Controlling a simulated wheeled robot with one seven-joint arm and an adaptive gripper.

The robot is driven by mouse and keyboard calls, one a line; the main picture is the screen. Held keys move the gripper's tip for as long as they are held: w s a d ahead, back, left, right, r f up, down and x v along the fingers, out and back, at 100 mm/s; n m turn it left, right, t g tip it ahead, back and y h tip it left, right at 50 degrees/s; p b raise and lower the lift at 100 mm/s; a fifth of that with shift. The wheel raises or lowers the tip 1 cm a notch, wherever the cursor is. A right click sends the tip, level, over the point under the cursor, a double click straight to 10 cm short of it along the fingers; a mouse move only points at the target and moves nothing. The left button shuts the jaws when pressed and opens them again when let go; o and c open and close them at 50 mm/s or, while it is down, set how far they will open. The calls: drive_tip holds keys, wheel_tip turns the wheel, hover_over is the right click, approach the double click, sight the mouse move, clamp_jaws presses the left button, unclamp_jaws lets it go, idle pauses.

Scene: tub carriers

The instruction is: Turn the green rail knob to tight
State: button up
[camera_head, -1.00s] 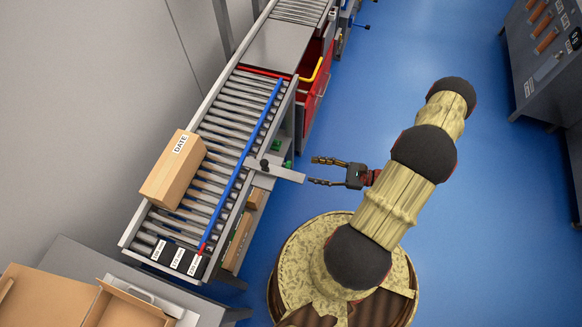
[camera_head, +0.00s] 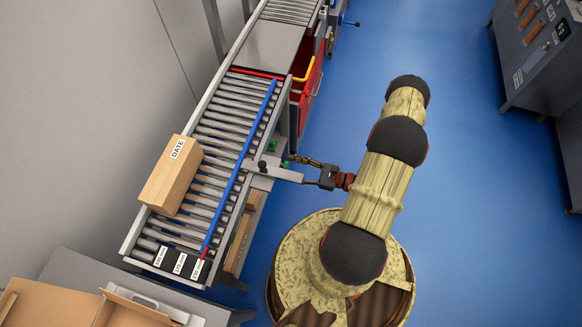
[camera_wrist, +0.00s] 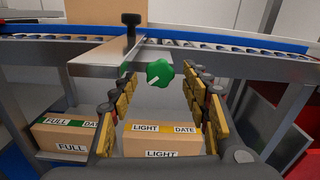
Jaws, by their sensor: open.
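The green rail knob (camera_wrist: 159,73) is a lobed knob below the conveyor's edge, beside a grey bracket plate (camera_wrist: 103,53). A white mark on it points to the lower left. In the wrist view my open gripper (camera_wrist: 158,78) has one finger on each side of the knob, with gaps visible on both sides. The blue rail (camera_head: 240,170) runs along the rollers. A black knob (camera_wrist: 131,20) stands on the bracket.
A carton marked DATE (camera_head: 170,180) lies on the rollers. Boxes marked FULL (camera_wrist: 65,138) and LIGHT (camera_wrist: 160,142) sit below the conveyor. A red tub (camera_head: 303,97) stands farther back.

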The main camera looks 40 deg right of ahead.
drive_tip(key=shift+w+a, duration=0.2)
drive_tip(key=shift+w, duration=0.05)
drive_tip(key=shift+c, duration=0.3)
drive_tip(key=c, duration=1.1)
drive_tip(key=shift+s+a+m+b, duration=0.1)
drive_tip(key=shift+m+b, duration=0.6)
drive_tip(key=shift+m, duration=3.3)
drive_tip(key=o, duration=1.2)
drive_tip(key=shift+c, duration=0.2)
